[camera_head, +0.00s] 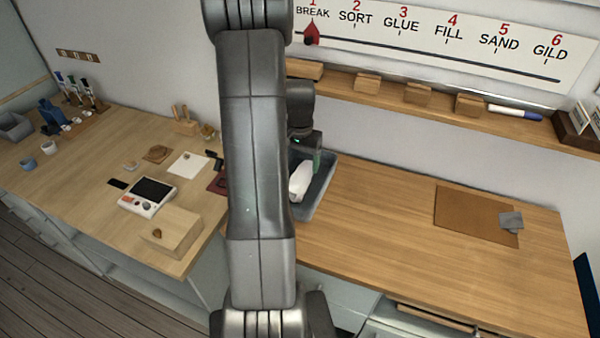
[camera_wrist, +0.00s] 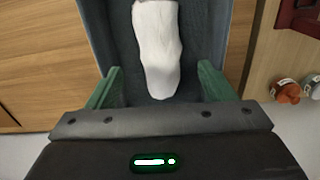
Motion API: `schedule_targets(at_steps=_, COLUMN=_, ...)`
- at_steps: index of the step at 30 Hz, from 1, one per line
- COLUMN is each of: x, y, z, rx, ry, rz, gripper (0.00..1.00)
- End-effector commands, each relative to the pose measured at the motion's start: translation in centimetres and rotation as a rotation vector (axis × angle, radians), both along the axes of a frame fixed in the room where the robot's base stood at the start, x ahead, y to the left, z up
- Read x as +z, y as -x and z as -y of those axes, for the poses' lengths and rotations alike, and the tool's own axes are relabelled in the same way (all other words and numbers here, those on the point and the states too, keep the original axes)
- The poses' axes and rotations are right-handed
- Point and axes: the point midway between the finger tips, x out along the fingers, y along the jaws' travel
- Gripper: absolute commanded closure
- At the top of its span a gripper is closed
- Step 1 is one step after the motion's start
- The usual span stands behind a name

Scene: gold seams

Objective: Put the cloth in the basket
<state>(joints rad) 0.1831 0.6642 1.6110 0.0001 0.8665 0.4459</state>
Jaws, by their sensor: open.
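The white cloth (camera_head: 299,181) lies bunched and elongated inside the grey-blue basket (camera_head: 323,188), at the middle of the head view, partly behind my arm. In the wrist view the cloth (camera_wrist: 157,45) rests on the dark floor of the basket (camera_wrist: 97,35), with a wall on either side. My gripper (camera_wrist: 160,72) is open, its green fingers apart on either side of the cloth's near end, and I see neither finger touching it. In the head view my gripper (camera_head: 311,163) is over the basket, partly hidden by my own arm.
A brown mat (camera_head: 465,213) with a small grey piece (camera_head: 511,222) lies on the right bench. The left bench holds a scale (camera_head: 148,196), a wooden block (camera_head: 172,231) and a white sheet (camera_head: 188,165). A shelf (camera_head: 430,97) runs behind.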

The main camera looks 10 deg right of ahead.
Motion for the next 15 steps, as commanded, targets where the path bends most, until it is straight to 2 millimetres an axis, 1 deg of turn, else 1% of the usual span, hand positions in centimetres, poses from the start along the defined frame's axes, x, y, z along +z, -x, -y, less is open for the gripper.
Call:
schedule_targets(at_steps=1, x=1.0, y=-0.2, z=0.0, rx=0.000, ry=0.001, rz=0.007, gripper=0.24)
schedule_targets(at_steps=6, x=3.7, y=-0.1, z=0.0, rx=0.000, ry=0.001, rz=0.004, gripper=0.24)
schedule_targets(at_steps=10, x=5.0, y=-0.1, z=0.0, rx=0.000, ry=0.000, rz=0.002, gripper=0.24)
schedule_targets(at_steps=15, x=5.4, y=0.0, z=0.0, rx=0.000, ry=-0.001, rz=-0.001, gripper=0.24)
